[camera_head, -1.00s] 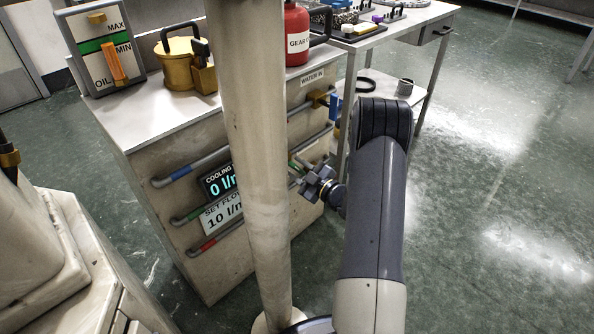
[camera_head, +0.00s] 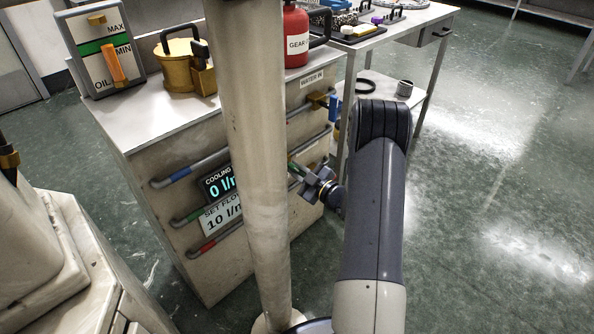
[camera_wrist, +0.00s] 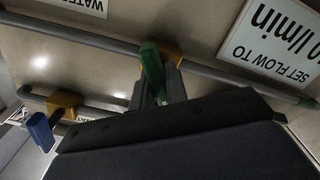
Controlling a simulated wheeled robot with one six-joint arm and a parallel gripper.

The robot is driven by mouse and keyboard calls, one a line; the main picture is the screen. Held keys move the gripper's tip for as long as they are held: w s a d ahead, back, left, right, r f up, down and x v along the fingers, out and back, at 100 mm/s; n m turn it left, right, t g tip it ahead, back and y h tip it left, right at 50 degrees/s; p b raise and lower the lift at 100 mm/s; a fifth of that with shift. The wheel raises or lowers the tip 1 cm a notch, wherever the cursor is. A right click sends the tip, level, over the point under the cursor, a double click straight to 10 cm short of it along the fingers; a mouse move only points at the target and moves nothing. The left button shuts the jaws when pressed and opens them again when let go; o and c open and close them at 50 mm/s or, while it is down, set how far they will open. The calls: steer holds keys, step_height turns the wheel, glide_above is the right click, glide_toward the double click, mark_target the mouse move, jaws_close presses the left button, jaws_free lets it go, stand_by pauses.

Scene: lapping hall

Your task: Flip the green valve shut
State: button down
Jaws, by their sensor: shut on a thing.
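The green valve's handle (camera_wrist: 152,72) stands between my gripper's two fingers in the wrist view, with its brass body (camera_wrist: 172,52) on a grey pipe just behind. My gripper (camera_wrist: 157,92) is shut on the green handle. In the head view my gripper (camera_head: 306,178) is at the cabinet's front, right of the pale column, and a bit of the green handle (camera_head: 293,167) shows beside it. The valve's brass body is hard to make out there.
A blue-handled valve (camera_head: 334,107) sits on the upper pipe; its blue handle (camera_wrist: 40,131) also shows at lower left in the wrist view. The cooling display (camera_head: 217,185) reads 0; a sign (camera_head: 222,214) below says set flow to 10 l/min. The pale column hides part of the pipes.

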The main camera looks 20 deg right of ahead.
steer(key=shift+m, duration=0.3)
steer(key=m, duration=0.6)
steer(key=shift+f+p, duration=0.1)
steer(key=shift+p, duration=0.2)
steer(key=shift+s, duration=0.1)
steer(key=c, duration=1.4)
jaws_free()
steer(key=shift+c, duration=0.2)
steer(key=p+v, duration=0.2)
steer(key=v, duration=0.8)
steer(key=shift+s+d, duration=0.15)
steer(key=shift+s, duration=0.2)
steer(key=shift+w, duration=0.1)
